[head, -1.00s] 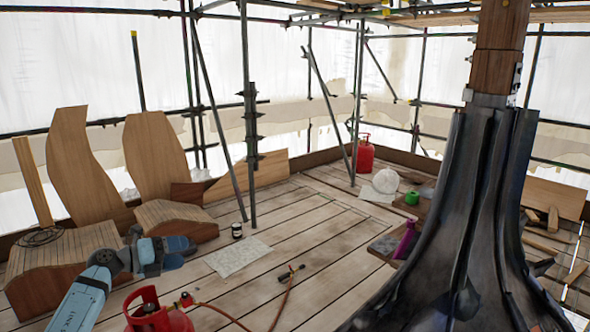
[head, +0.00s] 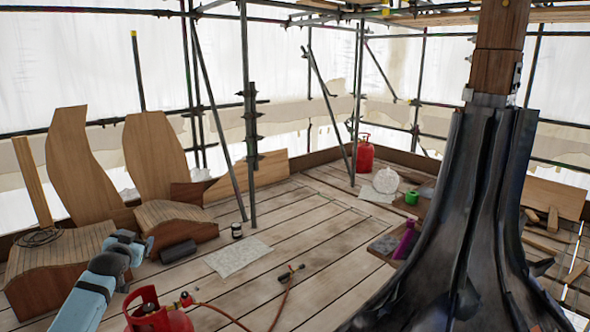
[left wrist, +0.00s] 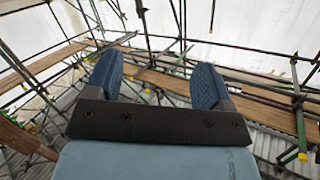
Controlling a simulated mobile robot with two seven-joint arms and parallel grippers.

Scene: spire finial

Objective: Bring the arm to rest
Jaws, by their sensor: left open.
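My left arm (head: 93,290) comes in from the lower left in the head view, bent at a dark joint. Its far end, with the left gripper (head: 135,242), shows small in front of the low wooden blocks, and its fingers are hard to make out there. In the left wrist view the left gripper (left wrist: 158,80) has its two blue fingers wide apart, with nothing between them. Scaffold poles and planks show beyond the fingers. My right gripper is not in view.
A red gas cylinder (head: 155,315) with a hose and torch (head: 290,273) is close to the arm. A dark roll (head: 178,251) lies by the wooden blocks (head: 175,215). A dark fluted spire (head: 480,220) stands at right. The middle planks (head: 320,235) are mostly clear.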

